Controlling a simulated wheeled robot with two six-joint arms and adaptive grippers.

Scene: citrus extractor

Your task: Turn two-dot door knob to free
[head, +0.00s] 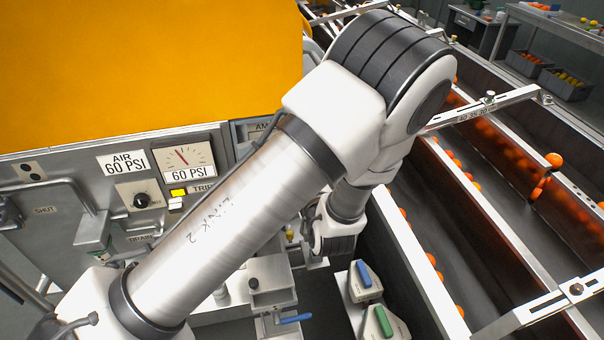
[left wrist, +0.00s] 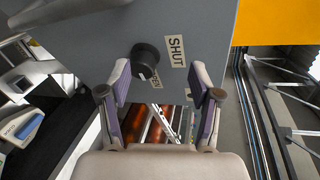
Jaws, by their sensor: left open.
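In the left wrist view a round black knob (left wrist: 145,57) with a pale mark on its lower rim sits on a grey panel (left wrist: 190,20). A SHUT label (left wrist: 176,50) is to its right. A second label (left wrist: 155,80) just below the knob is only partly readable. My left gripper (left wrist: 160,78) is open and empty, with its left finger just below and left of the knob and its right finger right of the SHUT label. No dot marks show here. In the head view a two-dot plate (head: 30,171) is on the machine front; my left fingers cannot be made out there. My right gripper is out of view.
My left arm crosses the head view and hides part of the machine front. A dial knob (head: 141,201) and a 60 PSI gauge (head: 187,158) are on that front. Blue (head: 364,275) and green (head: 383,321) switches are below. Orange-carrying conveyor lanes (head: 500,190) run at the right.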

